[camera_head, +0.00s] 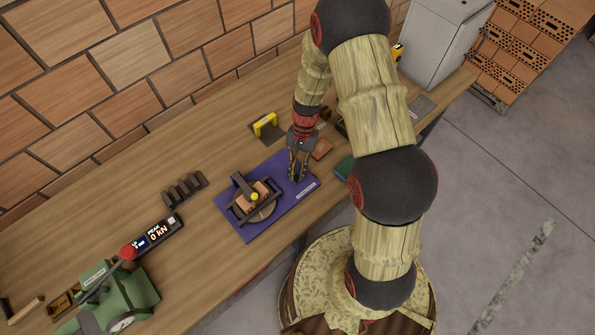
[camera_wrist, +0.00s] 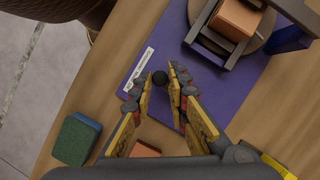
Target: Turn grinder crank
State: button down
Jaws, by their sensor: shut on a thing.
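A purple base plate (camera_head: 235,226) with a white label lies on the wooden bench and also shows in the wrist view (camera_wrist: 200,96). The grinder (camera_head: 242,207) on it has a dark frame, a round disc, an orange-brown block (camera_wrist: 236,18) and a yellow knob (camera_head: 254,196). My gripper (camera_head: 296,178) points down over the plate's right part, apart from the frame. In the wrist view my gripper (camera_wrist: 162,82) has its fingertips on either side of a dark round knob (camera_wrist: 160,78), shut on it. No crank arm joining this knob to the grinder is visible.
A green sponge-like block (camera_wrist: 76,139) lies beside the plate. A yellow-handled tool (camera_head: 265,124) and dark ridged block (camera_head: 183,189) lie behind and left. A force display (camera_head: 155,236) and green machine (camera_head: 125,292) stand at the left. The bench's front edge is close.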

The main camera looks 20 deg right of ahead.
dwell(0.4)
